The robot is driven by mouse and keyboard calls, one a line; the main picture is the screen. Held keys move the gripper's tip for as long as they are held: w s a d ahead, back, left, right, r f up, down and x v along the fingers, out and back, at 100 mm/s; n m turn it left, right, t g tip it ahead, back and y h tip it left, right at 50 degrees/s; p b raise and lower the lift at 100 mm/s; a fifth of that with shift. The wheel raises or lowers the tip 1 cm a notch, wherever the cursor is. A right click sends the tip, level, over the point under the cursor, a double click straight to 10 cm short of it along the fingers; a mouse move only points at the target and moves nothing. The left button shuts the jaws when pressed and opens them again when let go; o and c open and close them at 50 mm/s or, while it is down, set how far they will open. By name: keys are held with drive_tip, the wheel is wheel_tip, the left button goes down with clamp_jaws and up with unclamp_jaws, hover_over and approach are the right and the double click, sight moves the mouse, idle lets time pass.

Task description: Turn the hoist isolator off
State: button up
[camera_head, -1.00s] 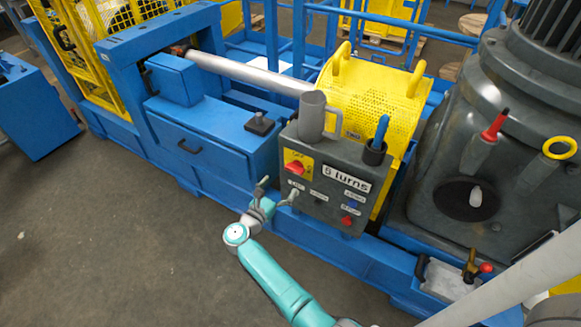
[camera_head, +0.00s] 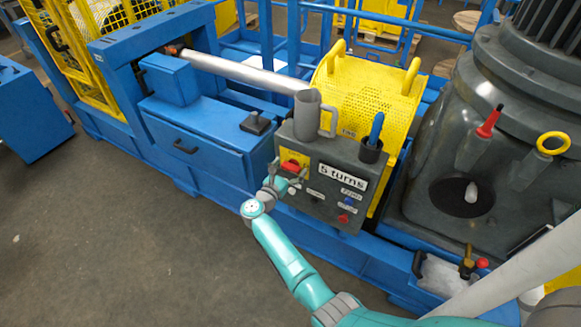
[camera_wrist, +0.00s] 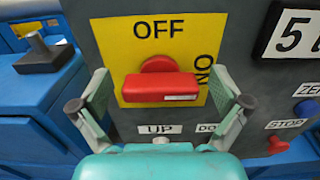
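The hoist isolator is a red rotary handle (camera_wrist: 160,90) on a yellow plate (camera_wrist: 130,57) marked OFF at the top and ON at the right. Its bar lies level, with a pale mark at the right end towards ON. In the head view the red handle (camera_head: 290,167) is on the upper left of the grey control box (camera_head: 333,205). My gripper (camera_wrist: 160,84) is open, one finger on each side of the handle, with gaps visible. In the head view my gripper (camera_head: 284,181) is right in front of the handle and partly covers the plate.
Below the plate are UP and DOWN push buttons; at the right are a blue button (camera_wrist: 306,107), a red STOP button (camera_wrist: 278,145) and a "5 turns" sign (camera_wrist: 293,34). A grey mug (camera_head: 309,113) and a blue-handled tool in a cup (camera_head: 371,151) top the box.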

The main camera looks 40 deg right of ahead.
drive_tip(key=c, duration=1.1)
drive_tip(key=shift+n, duration=0.4)
drive_tip(key=n, duration=0.3)
drive_tip(key=shift+w+a+n, duration=0.1)
drive_tip(key=shift+w+n, duration=0.05)
drive_tip(key=shift+n, duration=0.15)
drive_tip(key=n, duration=0.4)
drive_tip(key=shift+w+f+n, duration=0.1)
drive_tip(key=shift+w+n, duration=0.05)
drive_tip(key=shift+n, duration=0.15)
drive_tip(key=n, duration=0.4)
drive_tip(key=shift+w+f, duration=0.1)
drive_tip(key=shift+f, duration=0.05)
drive_tip(key=n, duration=0.4)
drive_tip(key=shift+f+n, duration=0.1)
drive_tip(key=shift+n, duration=0.3)
drive_tip(key=shift+a, duration=0.1)
